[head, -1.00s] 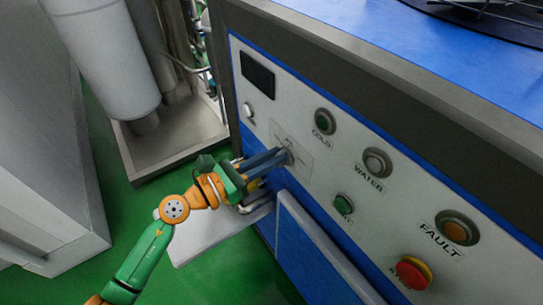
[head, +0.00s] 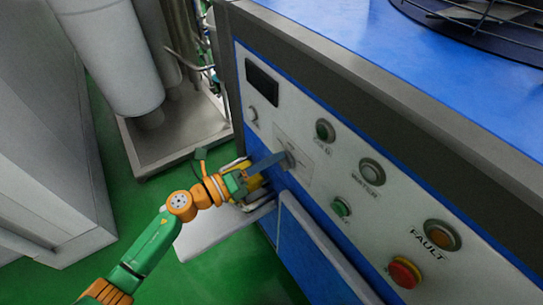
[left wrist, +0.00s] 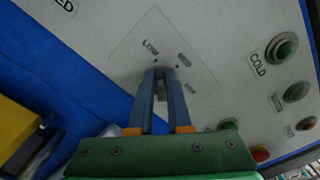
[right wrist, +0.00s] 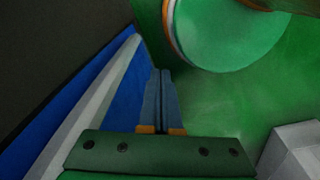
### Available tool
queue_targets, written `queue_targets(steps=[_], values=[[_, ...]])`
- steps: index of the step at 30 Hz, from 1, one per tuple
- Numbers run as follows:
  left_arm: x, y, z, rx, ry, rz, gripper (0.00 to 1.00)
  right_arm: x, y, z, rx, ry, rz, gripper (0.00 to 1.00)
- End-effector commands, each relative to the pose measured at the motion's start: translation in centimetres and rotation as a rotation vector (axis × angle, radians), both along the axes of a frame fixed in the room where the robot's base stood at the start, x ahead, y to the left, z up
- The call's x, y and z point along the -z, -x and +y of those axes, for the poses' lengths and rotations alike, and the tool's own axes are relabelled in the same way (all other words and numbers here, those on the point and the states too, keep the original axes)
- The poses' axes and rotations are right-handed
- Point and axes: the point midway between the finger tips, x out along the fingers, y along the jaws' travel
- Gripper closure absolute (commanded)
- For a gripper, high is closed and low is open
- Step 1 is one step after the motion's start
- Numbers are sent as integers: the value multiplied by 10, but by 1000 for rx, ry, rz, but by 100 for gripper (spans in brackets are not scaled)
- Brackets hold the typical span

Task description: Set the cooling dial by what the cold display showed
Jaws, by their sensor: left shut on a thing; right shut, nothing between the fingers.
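The cooling dial (head: 290,159) sits on a square plate on the white front panel of the blue machine. My left gripper (head: 282,158) is shut on it, and the fingers cover most of it. In the left wrist view the fingertips close around the dial's grey grip (left wrist: 161,88). Small labels surround it; one seems to read LOW, the others are blurred. A dark display (head: 262,82) sits at the panel's upper left; no reading is legible. My right gripper (right wrist: 161,75) is shut and empty, away from the panel.
A grey panel (head: 225,228) juts out below the gripper. Green floor is open at left.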

Motion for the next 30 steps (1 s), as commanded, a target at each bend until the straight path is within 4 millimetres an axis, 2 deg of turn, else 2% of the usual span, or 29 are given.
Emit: queue_targets(steps=[12,27,28,30], values=[[3,-1,1,1,85,121,100,-5,0,0,0,0,0,100],[4,-1,1,1,95,134,100,-5,0,0,1,-1,1,100],[4,-1,1,1,95,134,78,-5,0,0,1,-1,1,100],[3,-1,1,1,95,134,60,-5,0,0,1,-1,0,100]])
